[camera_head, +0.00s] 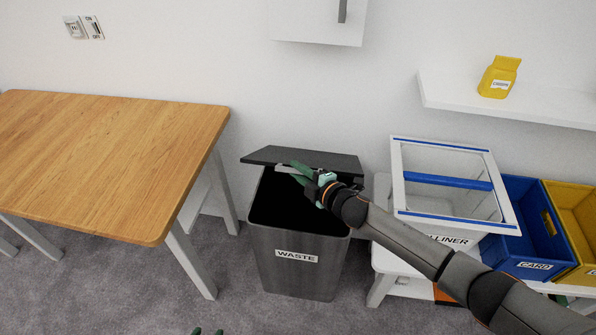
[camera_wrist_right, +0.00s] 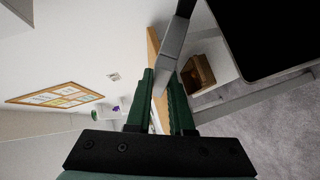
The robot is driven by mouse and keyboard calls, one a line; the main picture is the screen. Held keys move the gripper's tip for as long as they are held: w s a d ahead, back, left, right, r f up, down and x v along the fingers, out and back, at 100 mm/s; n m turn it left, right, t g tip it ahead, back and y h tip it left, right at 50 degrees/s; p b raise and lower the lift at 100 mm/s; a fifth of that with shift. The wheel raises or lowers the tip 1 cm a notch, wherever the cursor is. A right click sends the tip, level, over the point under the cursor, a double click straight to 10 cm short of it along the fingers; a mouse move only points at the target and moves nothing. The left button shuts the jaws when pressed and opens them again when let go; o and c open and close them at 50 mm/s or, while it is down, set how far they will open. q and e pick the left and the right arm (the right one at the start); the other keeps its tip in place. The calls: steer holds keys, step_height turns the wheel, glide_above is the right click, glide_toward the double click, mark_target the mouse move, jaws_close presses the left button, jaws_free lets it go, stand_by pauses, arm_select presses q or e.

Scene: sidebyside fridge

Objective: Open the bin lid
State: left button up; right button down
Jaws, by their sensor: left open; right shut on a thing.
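The grey metal bin (camera_head: 296,258) labelled WASTE stands on the floor between the table and a low white bench. Its dark lid (camera_head: 300,156) is raised at the back, and the black inside of the bin shows below it. My right gripper (camera_head: 294,170) is at the lid's front edge, shut on a light grey handle (camera_head: 284,169). In the right wrist view the handle (camera_wrist_right: 172,62) runs between the green fingers (camera_wrist_right: 163,95). Only the green fingertips of my left gripper (camera_head: 207,331) show at the bottom edge, apart and away from the bin.
A wooden table (camera_head: 120,150) stands left of the bin. To its right are a white frame box (camera_head: 448,207) with blue strips, a blue crate (camera_head: 520,232) and a yellow crate (camera_head: 575,225). A white shelf (camera_head: 520,103) and a wall cabinet (camera_head: 315,20) are above.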

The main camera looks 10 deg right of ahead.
steer(key=c, duration=0.8)
jaws_free()
steer(key=shift+c, duration=0.2)
steer(key=shift+s+d, duration=0.1)
steer(key=p+v, duration=0.1)
steer(key=v, duration=1.1)
steer(key=shift+s, duration=0.1)
steer(key=shift+c, duration=0.3)
